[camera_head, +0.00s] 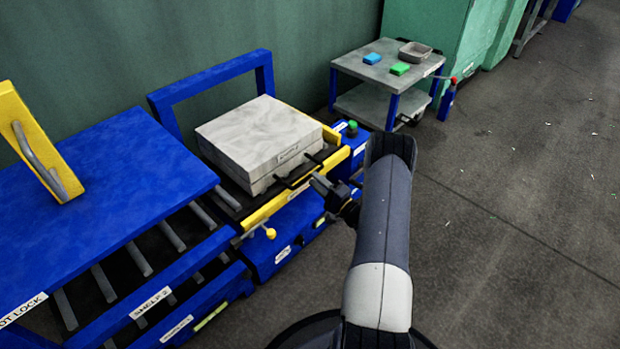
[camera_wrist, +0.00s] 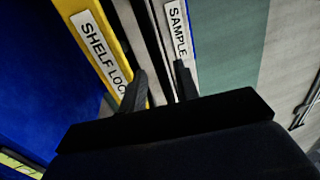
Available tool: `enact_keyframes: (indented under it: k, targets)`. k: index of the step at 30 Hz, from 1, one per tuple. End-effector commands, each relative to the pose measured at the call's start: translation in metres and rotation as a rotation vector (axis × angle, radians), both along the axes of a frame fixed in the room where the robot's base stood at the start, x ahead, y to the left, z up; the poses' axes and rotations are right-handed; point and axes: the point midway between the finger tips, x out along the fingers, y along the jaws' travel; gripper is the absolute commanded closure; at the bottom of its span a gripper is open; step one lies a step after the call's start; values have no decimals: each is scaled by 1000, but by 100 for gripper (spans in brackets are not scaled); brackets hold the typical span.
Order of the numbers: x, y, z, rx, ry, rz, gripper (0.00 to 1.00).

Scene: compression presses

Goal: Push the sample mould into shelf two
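The sample mould (camera_head: 258,133) is a pale grey slab in two layers with dark handles on its front side. It sits flat on the lift table behind a yellow bar (camera_head: 268,207). Shelf two (camera_head: 150,304) is a blue roller shelf at lower left, labelled SHELF 2, with no mould visible on its rollers. My gripper (camera_head: 330,188) is at the mould's front right, close to a handle; contact cannot be told. In the wrist view my gripper's fingers (camera_wrist: 160,85) are apart with nothing clearly between them, below a SAMPLE label (camera_wrist: 178,28).
A yellow lever plate (camera_head: 40,140) stands on the blue top at left. A yellow knob (camera_head: 271,233) juts out at the front. A cart (camera_head: 390,75) with small blocks and a tray stands behind. The floor (camera_head: 510,200) at right is clear.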

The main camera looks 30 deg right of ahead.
Motion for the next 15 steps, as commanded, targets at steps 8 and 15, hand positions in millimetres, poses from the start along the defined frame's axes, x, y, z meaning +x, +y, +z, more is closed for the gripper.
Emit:
enact_keyframes:
  k: [8,15]
  targets:
    - [27,10,5,-1,1,1,70]
    - [29,11,6,2,2,0,70]
